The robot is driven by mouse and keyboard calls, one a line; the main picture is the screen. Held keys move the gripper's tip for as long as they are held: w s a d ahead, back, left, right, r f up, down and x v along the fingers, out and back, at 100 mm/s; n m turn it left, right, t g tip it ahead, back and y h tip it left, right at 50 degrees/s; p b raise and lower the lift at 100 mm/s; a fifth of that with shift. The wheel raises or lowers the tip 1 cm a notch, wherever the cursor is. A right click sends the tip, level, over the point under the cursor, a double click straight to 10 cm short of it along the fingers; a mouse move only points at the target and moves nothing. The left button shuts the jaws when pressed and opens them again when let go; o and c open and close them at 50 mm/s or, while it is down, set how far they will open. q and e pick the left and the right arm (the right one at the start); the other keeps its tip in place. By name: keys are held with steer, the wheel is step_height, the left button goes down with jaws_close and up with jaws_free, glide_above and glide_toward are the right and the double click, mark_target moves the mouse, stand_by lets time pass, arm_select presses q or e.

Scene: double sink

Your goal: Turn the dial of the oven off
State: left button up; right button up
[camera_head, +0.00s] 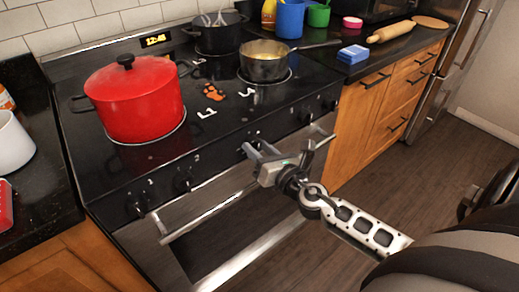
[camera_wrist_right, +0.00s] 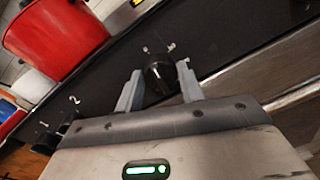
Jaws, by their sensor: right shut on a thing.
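The oven (camera_head: 215,208) is black and steel, with a row of black dials along its front panel. My right gripper (camera_head: 256,148) is at the middle of this panel. In the right wrist view, my right gripper (camera_wrist_right: 159,86) has one finger on each side of a black dial (camera_wrist_right: 158,74) and is shut on it. In the head view the gripper mostly hides this dial. Another dial (camera_head: 182,182) sits to its left, near the number 2. My left gripper is not in view.
A red pot (camera_head: 135,103) stands on the left of the cooktop, and a steel pan (camera_head: 265,66) and a dark pot (camera_head: 217,38) stand further back. The oven door handle (camera_head: 200,214) runs below the dials. Wooden cabinets (camera_head: 375,110) are at the right. The floor in front is clear.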

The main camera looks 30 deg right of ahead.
steer(key=shift+f+n, duration=0.1)
steer(key=shift+n, duration=0.7)
steer(key=o, duration=1)
steer(key=shift+s, duration=0.55)
arm_select(q)
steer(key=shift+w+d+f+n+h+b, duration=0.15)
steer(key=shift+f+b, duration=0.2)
steer(key=shift+b, duration=0.7)
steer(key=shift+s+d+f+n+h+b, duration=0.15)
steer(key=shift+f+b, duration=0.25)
steer(key=shift+b, duration=0.65)
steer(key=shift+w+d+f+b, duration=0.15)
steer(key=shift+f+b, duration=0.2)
steer(key=shift+b, duration=0.7)
arm_select(e)
steer(key=s, duration=1.5)
steer(key=shift+r, duration=0.25)
